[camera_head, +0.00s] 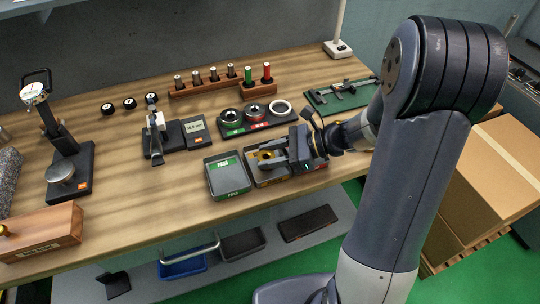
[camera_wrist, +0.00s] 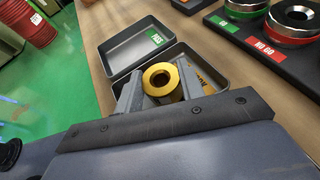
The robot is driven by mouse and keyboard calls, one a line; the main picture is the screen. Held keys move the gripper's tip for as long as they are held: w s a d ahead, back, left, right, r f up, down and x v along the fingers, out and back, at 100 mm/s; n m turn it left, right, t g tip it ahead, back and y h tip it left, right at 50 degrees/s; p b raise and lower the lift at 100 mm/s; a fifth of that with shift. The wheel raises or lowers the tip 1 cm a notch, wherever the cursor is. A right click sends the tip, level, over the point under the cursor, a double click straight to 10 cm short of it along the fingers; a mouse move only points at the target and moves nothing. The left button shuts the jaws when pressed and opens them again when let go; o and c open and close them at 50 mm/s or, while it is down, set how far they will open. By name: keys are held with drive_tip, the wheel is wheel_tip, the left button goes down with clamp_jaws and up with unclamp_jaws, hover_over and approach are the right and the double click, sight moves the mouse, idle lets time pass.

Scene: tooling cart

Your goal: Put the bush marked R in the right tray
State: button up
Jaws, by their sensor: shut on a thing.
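My gripper (camera_head: 262,157) is shut on a brass-yellow ring-shaped bush (camera_wrist: 160,79). In the wrist view the bush sits between the two grey fingers, its hole facing the camera. No R mark can be read on it. The bush and fingers are over the middle tray (camera_head: 262,183), a dark tray with a yellow label, partly hidden by my gripper. I cannot tell whether the bush touches the tray floor. The tray with the green PASS label (camera_head: 228,175) is just left and looks empty; it also shows in the wrist view (camera_wrist: 115,53).
A third tray at the right is mostly hidden by my gripper. A black gauge stand with green and red labelled rings (camera_head: 257,125) is behind the trays. A wooden rack of pin gauges (camera_head: 220,86) and a measuring device (camera_head: 178,135) stand farther back and left.

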drive_tip(key=shift+f, duration=0.2)
drive_tip(key=shift+f, duration=0.15)
drive_tip(key=o, duration=1.2)
drive_tip(key=shift+r, duration=0.35)
drive_tip(key=v, duration=1.2)
drive_tip(key=shift+f, duration=0.1)
